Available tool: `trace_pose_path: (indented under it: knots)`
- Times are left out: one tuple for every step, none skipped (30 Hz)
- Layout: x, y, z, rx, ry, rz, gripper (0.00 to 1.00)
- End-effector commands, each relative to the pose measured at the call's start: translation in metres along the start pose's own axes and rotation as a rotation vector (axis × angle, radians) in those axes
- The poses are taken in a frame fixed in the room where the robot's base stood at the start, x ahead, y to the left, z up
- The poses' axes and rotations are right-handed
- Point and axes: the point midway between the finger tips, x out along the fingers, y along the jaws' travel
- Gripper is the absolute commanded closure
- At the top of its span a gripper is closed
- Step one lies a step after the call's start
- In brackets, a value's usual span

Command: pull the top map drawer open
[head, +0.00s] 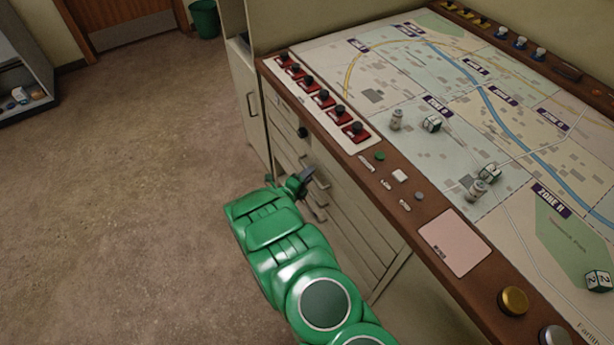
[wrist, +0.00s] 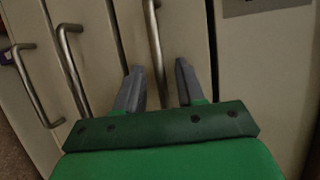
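The map drawers (head: 345,215) are a stack of cream fronts under the console's edge, with bar handles. My gripper (head: 303,178) is beside the upper part of this stack in the head view, and my green arm hides part of the fronts. In the wrist view the fronts run as upright strips. My gripper's two grey fingers (wrist: 162,84) are open, one on each side of the rightmost visible metal handle (wrist: 155,45), with gaps on both sides. I cannot tell how deep the handle sits between them. That drawer looks closed.
Two more handles (wrist: 70,65) stand to the left in the wrist view. The map table (head: 440,225) carries red switches, dice and small figures. The floor (head: 130,190) to the left is clear.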

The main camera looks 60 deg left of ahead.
Motion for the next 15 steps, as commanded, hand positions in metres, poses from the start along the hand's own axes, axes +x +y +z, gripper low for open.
trace_pose_path:
  knots:
    - [0.0008, 0.0000, 0.0001, 0.000, 0.000, 0.000, 0.62]
    - [0.0009, -0.0001, 0.0002, 0.000, 0.000, 0.000, 0.62]
    - [0.0010, -0.0001, 0.0003, 0.000, 0.000, 0.000, 0.62]
    - [0.0010, -0.0002, 0.0003, 0.000, 0.000, 0.000, 0.62]
    - [0.0009, -0.0002, 0.0003, 0.000, -0.001, 0.000, 0.62]
    - [0.0008, -0.0001, 0.0004, 0.000, -0.001, 0.000, 0.62]
    - [0.0008, -0.0002, 0.0003, 0.000, -0.001, 0.000, 0.62]
    - [0.0007, -0.0002, 0.0004, 0.000, -0.001, 0.000, 0.64]
    - [0.0007, -0.0002, 0.0003, 0.000, -0.001, 0.000, 0.70]
    - [0.0007, -0.0003, 0.0004, 0.001, -0.001, 0.000, 0.74]
    - [0.0007, -0.0002, 0.0004, 0.000, -0.001, 0.001, 0.79]
    - [0.0007, -0.0002, 0.0004, 0.000, -0.001, 0.001, 0.85]
    - [0.0006, -0.0001, 0.0004, 0.000, -0.001, 0.001, 0.90]
    - [0.0006, -0.0001, 0.0004, 0.000, -0.001, 0.001, 0.94]
    - [0.0006, -0.0001, 0.0004, 0.000, -0.001, 0.001, 1.00]
